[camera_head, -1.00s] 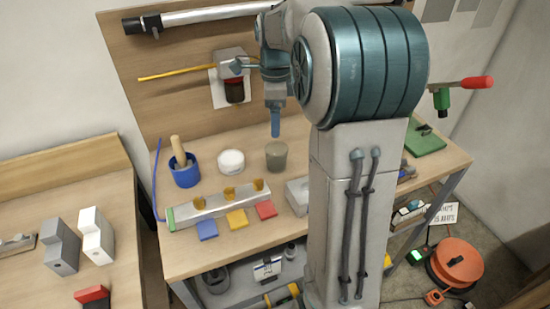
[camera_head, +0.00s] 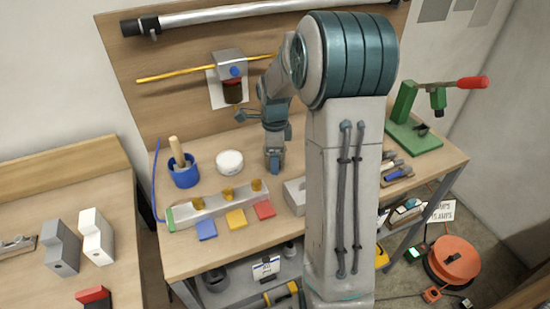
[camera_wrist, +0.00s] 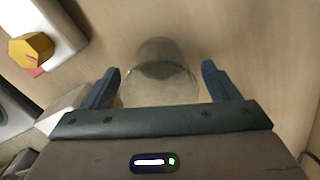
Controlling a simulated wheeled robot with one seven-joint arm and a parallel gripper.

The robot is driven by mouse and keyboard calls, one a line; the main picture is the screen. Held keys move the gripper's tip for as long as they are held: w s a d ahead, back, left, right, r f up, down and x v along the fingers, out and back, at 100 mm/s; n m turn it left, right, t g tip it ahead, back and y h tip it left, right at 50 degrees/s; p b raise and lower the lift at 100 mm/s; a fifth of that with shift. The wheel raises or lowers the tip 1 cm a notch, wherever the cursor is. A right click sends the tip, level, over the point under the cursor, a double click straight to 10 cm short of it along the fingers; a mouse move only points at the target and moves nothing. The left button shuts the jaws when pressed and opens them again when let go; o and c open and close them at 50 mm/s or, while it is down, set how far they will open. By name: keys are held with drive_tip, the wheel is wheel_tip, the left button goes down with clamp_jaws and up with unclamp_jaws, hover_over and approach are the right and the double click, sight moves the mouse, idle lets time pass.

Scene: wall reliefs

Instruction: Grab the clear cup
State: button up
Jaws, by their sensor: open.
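The clear cup (camera_wrist: 160,82) shows in the wrist view as a greyish, see-through vessel, with its near part hidden by my gripper body. My gripper (camera_wrist: 160,85) is open, with one blue finger on each side of the cup. A gap shows between each finger and the cup. In the head view my gripper (camera_head: 274,166) is low over the workbench, and the cup is hidden behind it.
A white round container (camera_head: 229,162) and a blue mortar with pestle (camera_head: 184,174) stand to the left. A grey rail with yellow pieces (camera_head: 220,204) lies in front. A grey block (camera_head: 295,194) is close at front right. A green press (camera_head: 414,132) stands at right.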

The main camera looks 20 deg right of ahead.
drive_tip(key=shift+f, duration=0.2)
drive_tip(key=c, duration=1.1)
drive_tip(key=shift+o, duration=0.2)
drive_tip(key=shift+r, duration=0.1)
